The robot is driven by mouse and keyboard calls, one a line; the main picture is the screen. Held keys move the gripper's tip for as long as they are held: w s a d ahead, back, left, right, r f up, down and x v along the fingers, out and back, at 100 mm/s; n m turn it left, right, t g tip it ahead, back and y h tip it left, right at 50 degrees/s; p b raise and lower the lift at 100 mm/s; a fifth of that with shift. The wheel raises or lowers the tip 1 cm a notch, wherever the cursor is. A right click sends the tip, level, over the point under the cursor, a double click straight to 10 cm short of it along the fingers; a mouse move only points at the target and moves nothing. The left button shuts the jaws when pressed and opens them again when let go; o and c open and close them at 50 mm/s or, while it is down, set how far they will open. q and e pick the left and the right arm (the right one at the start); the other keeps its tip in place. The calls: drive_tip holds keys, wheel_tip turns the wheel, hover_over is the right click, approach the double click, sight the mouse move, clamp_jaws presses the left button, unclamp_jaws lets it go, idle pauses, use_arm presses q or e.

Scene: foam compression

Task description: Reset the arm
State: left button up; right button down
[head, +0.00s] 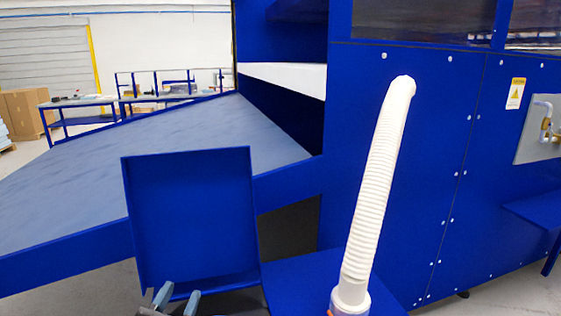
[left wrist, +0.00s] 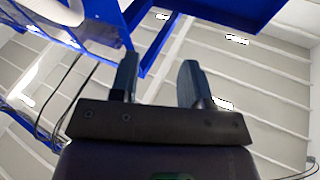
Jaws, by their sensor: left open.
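My left gripper (head: 176,299) shows at the bottom edge of the head view, in front of the blue upright panel (head: 190,220) of a bracket. Its two grey fingers are apart with nothing between them. In the left wrist view the same gripper (left wrist: 160,82) points up toward the ceiling, fingers spread and empty, with blue metal structure (left wrist: 215,15) beyond them. My right gripper is not in either view.
A large blue machine (head: 400,170) fills the right side, with a white corrugated hose (head: 375,180) rising in front. A sloped grey conveyor bed (head: 180,140) lies at left. A blue shelf (head: 310,280) sits low beside the bracket. Workbenches (head: 130,97) and cardboard boxes (head: 22,112) stand far behind.

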use_arm(q)
drive_tip(key=s+a+f+n+g+y, duration=0.5)
drive_tip(key=a+f+y, duration=0.2)
drive_tip(key=a, duration=0.1)
drive_tip(key=s+a+f+g+h, duration=0.1)
drive_tip(key=s+f+g, duration=0.5)
drive_tip(key=s, duration=0.4)
drive_tip(key=s+a+f+g+h, duration=0.1)
drive_tip(key=s+f+g, duration=0.45)
drive_tip(key=s, duration=0.45)
drive_tip(key=w+f+m+t, duration=0.1)
drive_tip(key=w+f+t, duration=0.6)
drive_tip(key=f, duration=0.3)
drive_tip(key=shift+w+d+h, duration=0.15)
drive_tip(key=shift+w+h, duration=0.15)
drive_tip(key=shift+h, duration=0.1)
drive_tip(key=shift+t, duration=0.25)
